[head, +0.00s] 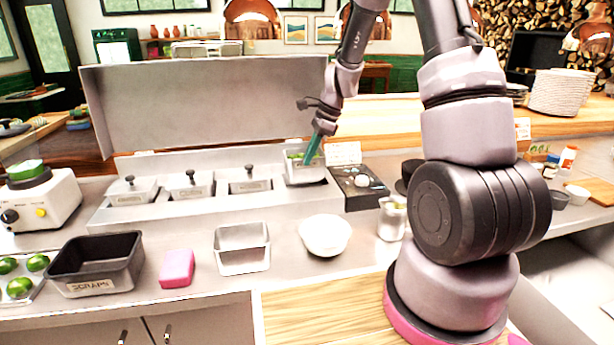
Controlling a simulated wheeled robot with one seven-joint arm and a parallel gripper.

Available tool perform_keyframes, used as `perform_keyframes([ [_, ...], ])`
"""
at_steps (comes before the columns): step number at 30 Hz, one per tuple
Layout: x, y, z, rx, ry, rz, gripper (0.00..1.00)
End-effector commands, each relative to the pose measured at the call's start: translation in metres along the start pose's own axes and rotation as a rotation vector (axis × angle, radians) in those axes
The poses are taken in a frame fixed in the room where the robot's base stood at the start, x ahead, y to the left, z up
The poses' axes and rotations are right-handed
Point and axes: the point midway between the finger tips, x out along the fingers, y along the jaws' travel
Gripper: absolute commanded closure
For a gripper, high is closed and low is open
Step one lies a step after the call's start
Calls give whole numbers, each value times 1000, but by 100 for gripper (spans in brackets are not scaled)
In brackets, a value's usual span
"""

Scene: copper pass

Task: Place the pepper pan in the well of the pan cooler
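The pepper pan (306,175) is a small metal pan with green contents, at the right end of the pan cooler (225,203). It stands higher than the lidded pans beside it. Its base and the well under it are hidden, so I cannot tell whether it sits in the well or hangs over it. My gripper (309,155) comes down from above with its teal fingers at the pan's opening, overlapping the green contents. The fingers show as one narrow strip, so I cannot tell whether they are closed on the rim.
Several lidded pans (191,185) fill the cooler to the left, before a raised metal lid (205,105). A black tray (360,188) stands close right. In front are an empty metal pan (243,262), white bowl (325,238), pink sponge (177,268) and scraps bin (95,275).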

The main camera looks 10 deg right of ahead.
Motion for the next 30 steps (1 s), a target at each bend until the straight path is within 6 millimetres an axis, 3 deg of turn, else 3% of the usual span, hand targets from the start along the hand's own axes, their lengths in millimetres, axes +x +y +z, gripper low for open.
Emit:
perform_keyframes([
  [13, 46, 2, -19, 0, -1, 2, 100],
  [25, 52, 2, -21, -4, 0, 0, 100],
  [27, 51, 2, -21, -4, 0, 0, 70],
  [30, 51, 2, -21, -4, 0, 0, 67],
])
